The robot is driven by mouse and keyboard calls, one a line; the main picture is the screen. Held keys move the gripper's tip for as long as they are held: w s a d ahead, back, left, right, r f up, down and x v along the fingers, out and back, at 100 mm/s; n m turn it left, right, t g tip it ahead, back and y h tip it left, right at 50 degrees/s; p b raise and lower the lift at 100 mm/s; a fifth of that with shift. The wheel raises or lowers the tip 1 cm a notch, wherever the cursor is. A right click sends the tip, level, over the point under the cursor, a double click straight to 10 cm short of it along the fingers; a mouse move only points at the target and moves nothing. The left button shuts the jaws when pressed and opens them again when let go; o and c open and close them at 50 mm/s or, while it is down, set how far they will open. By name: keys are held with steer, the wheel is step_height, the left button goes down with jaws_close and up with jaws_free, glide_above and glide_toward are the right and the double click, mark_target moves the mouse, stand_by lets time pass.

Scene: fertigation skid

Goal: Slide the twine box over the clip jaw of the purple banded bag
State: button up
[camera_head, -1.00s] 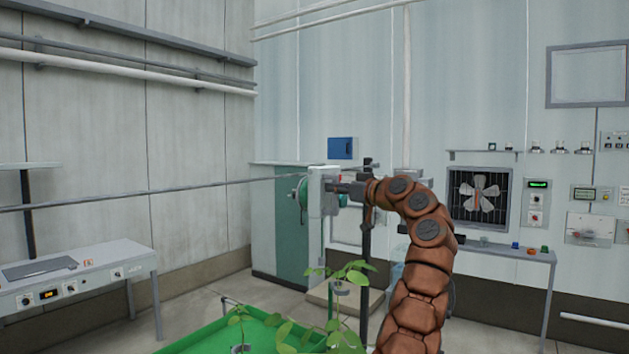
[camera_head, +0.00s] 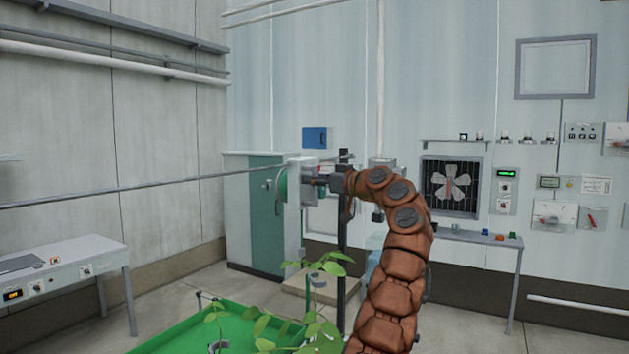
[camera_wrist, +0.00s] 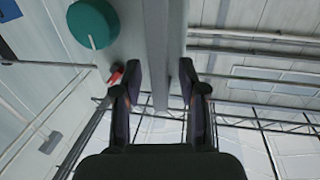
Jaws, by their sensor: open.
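A pale grey box with a green round disc on its side, which I take to be the twine box (camera_head: 308,172), is at the end of my arm in the head view. In the wrist view its grey body and green disc (camera_wrist: 92,23) lie at the upper left, beyond the fingertips. My gripper (camera_wrist: 160,75) is open; a grey strip of the box shows between its fingers. I cannot tell whether the fingers touch it. A small red part (camera_wrist: 116,77) is by the left fingertip. I cannot make out a purple banded bag or its clip jaw.
A thin wire or rail (camera_head: 150,189) crosses from the left toward the box. A dark post (camera_head: 342,260) stands under my gripper. A green tray (camera_head: 180,330) with leafy plants (camera_head: 325,268) is below. A control desk (camera_head: 60,268) stands left and a grey-green cabinet (camera_head: 250,215) behind.

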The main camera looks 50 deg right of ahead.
steer(key=s, duration=1.2)
steer(key=shift+a, duration=0.35)
